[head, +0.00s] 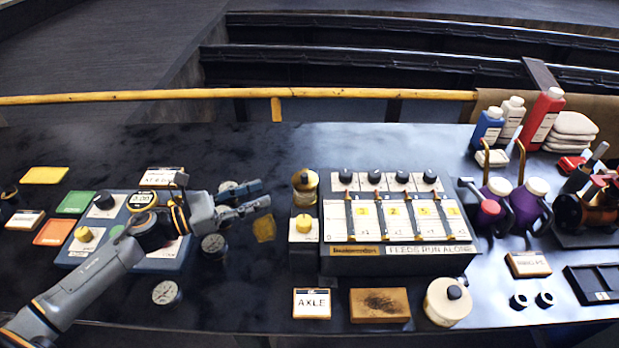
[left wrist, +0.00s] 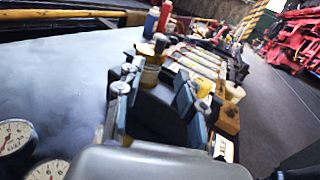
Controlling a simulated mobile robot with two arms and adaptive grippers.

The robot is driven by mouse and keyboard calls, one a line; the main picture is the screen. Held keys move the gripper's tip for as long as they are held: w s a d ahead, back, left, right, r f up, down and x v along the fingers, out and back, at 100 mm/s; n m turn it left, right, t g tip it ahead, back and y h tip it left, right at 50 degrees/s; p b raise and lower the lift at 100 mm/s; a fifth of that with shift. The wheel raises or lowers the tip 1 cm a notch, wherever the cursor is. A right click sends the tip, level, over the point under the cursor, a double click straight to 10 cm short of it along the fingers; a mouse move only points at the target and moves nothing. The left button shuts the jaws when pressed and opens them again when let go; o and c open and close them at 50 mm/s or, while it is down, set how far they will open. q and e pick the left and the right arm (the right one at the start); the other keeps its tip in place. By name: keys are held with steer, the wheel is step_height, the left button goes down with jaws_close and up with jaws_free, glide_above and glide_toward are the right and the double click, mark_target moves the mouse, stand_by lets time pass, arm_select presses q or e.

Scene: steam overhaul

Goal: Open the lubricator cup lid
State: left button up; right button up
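A brass cup with a dark knobbed lid (head: 304,180) stands at the back left corner of the feed box (head: 400,262); its lid looks closed. I take it to be the lubricator cup. My left gripper (head: 265,194) is left of this cup, apart from it, with its fingers pointing toward it. In the left wrist view the two fingers of my left gripper (left wrist: 160,92) are spread and empty, and a brass-coloured cup (left wrist: 150,75) shows beyond them. My right gripper is not in view.
A white block with a yellow knob (head: 302,227) stands just in front of the cup. Sliders with black knobs (head: 376,177) are to its right. An AXLE card (head: 312,303), a wooden block (head: 380,305) and a lidded cream jar (head: 449,301) lie in front. Gauges (head: 166,292) lie near my left arm.

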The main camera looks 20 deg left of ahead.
mark_target(301, 179)
arm_select(q)
steer(key=p+x, duration=0.1)
steer(key=x, duration=0.2)
steer(key=p+x, duration=0.1)
steer(key=x, duration=0.3)
steer(key=p+x, duration=0.2)
steer(key=x, duration=0.1)
steer(key=shift+w+d+r, duration=0.2)
steer(key=shift+d+r, duration=0.05)
steer(key=shift+p+x, duration=0.3)
steer(key=shift+x, duration=0.55)
steer(key=shift+f, duration=0.2)
jaws_close()
